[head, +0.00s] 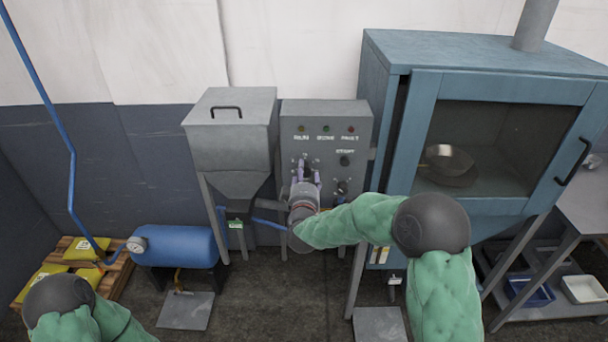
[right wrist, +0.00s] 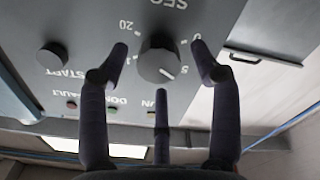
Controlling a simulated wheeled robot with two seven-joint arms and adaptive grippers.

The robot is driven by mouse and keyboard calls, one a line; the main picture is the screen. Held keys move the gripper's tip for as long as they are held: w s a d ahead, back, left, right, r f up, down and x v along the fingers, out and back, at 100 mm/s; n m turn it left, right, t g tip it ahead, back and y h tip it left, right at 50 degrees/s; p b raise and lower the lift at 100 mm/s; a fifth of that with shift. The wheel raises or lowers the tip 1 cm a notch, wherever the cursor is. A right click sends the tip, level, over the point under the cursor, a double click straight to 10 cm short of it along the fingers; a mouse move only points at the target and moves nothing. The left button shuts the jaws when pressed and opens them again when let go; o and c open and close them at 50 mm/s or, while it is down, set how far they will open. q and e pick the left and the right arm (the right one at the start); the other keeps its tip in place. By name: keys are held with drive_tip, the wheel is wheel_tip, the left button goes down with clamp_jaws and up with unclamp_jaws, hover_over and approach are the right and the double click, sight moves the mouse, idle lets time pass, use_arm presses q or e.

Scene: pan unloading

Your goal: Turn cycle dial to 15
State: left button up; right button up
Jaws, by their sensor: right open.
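The grey control box (head: 326,120) carries the cycle dial, which my right gripper largely hides in the head view. In the right wrist view the round dark dial (right wrist: 158,62) shows from close up, with upside-down markings including 20 and 5 around it. Its white line points to the lower right of that picture, near the 5. My right gripper (head: 306,166) is open in front of the box. In the wrist view its fingers (right wrist: 160,50) stand on both sides of the dial, with a third finger below; I cannot tell whether they touch it. My left gripper is out of view.
A start button (right wrist: 52,55) sits beside the dial on the panel. A grey hopper (head: 232,130) stands left of the box. A blue cabinet (head: 398,130) with a glass door and a pan (head: 447,160) inside stands to the right. A blue tank (head: 178,246) is lower left.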

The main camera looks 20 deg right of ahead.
drive_tip(key=shift+w+d, duration=0.2)
drive_tip(key=shift+w, duration=0.4)
drive_tip(key=c, duration=1.1)
drive_tip(key=shift+c, duration=0.2)
